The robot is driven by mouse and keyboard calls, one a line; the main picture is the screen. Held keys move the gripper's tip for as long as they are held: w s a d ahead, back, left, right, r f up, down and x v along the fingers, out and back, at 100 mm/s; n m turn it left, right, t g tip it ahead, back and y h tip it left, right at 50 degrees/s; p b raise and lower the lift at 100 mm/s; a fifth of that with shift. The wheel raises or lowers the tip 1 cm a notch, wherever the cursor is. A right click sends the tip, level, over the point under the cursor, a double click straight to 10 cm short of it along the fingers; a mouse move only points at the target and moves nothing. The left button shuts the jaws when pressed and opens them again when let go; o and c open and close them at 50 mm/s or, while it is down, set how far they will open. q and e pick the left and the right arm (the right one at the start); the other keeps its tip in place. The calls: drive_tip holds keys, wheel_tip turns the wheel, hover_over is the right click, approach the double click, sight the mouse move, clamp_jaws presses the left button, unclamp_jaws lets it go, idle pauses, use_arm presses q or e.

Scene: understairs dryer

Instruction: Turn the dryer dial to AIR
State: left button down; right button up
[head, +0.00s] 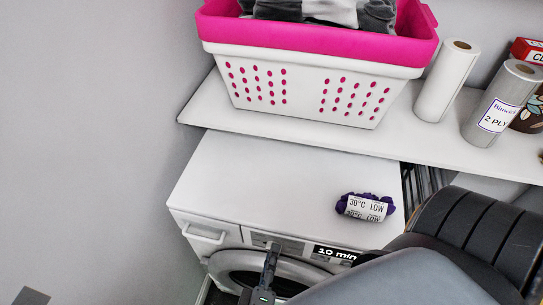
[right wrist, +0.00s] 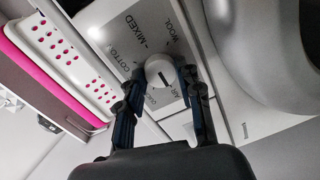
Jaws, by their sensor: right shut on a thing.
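The white dryer (head: 270,175) stands under the shelf, with its control panel and round door facing front. My right gripper (head: 270,250) reaches the panel in the head view, and its fingers hide the dial there. In the right wrist view the round white dial (right wrist: 158,67) sits between the two dark fingertips of this gripper (right wrist: 161,80), which are shut on it from both sides. COTTON, MIXED, WOOL and AIR are printed around the dial. A dark pointer line on its face slants toward the AIR side; its exact alignment is hard to tell. My left gripper is not in view.
A purple bundle with a "30°C LOW" tag (head: 366,207) lies on the dryer top. A pink and white laundry basket (head: 305,85) and paper rolls (head: 447,80) stand on the shelf (head: 205,105) above. A "10 min" display (head: 336,253) is right of the gripper.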

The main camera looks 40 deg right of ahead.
idle(0.4)
drive_tip(key=o, duration=1.1)
drive_tip(key=shift+d, duration=0.1)
drive_tip(key=shift+o, duration=0.2)
drive_tip(key=v, duration=0.7)
drive_tip(key=shift+a, duration=0.25)
